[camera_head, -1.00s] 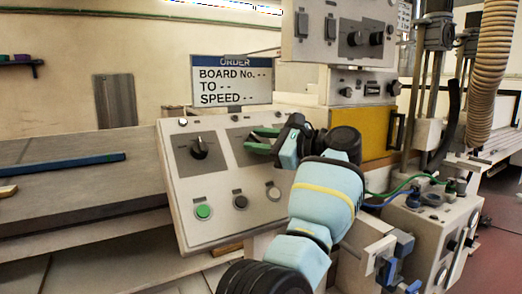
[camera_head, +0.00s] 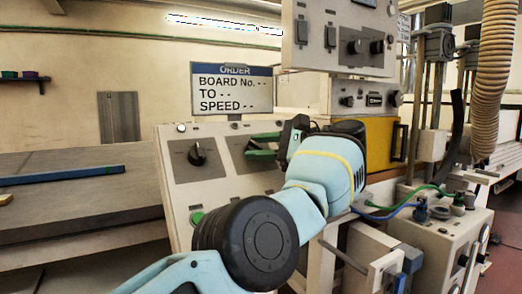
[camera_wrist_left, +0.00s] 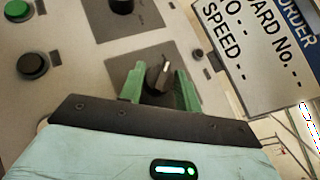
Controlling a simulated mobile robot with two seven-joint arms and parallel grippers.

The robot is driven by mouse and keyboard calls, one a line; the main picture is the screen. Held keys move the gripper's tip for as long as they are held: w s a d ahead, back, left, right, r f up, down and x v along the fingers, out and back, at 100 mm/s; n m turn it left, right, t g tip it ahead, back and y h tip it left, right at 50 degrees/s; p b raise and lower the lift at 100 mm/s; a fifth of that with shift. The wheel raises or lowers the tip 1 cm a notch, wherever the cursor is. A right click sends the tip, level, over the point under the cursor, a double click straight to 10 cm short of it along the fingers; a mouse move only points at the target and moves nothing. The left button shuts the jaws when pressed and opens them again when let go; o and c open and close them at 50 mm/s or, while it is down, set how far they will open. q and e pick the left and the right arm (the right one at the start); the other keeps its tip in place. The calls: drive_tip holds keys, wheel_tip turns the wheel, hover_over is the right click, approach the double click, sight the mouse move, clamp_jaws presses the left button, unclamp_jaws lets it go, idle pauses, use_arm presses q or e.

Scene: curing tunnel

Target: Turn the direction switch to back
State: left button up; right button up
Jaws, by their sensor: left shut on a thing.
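A sloped pale control panel (camera_head: 182,184) carries a black rotary knob (camera_head: 197,153) on a dark plate at its left. A second rotary knob (camera_wrist_left: 158,76) with a pale pointer shows in the left wrist view, on its own dark plate. My left gripper (camera_head: 262,145) has green fingers and is at that second knob. In the left wrist view the fingers (camera_wrist_left: 160,90) are on either side of the knob, shut on it. The gripper hides this knob in the head view. The knob labels are too small to read, so I cannot tell which is the direction switch.
An order sign (camera_head: 232,88) stands behind the panel. A green button (camera_head: 197,217) is low on the panel, partly behind my arm. An upper switch box (camera_head: 340,45) hangs above right. A blue bar (camera_head: 62,175) lies on the bench at left.

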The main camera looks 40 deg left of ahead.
idle(0.4)
use_arm(q)
drive_tip(key=o, duration=0.9)
drive_tip(key=shift+s+a, duration=0.1)
drive_tip(key=shift+o, duration=0.3)
use_arm(e)
drive_tip(key=shift+w+a, duration=0.1)
drive_tip(key=shift+w, duration=0.1)
drive_tip(key=shift+w, duration=0.1)
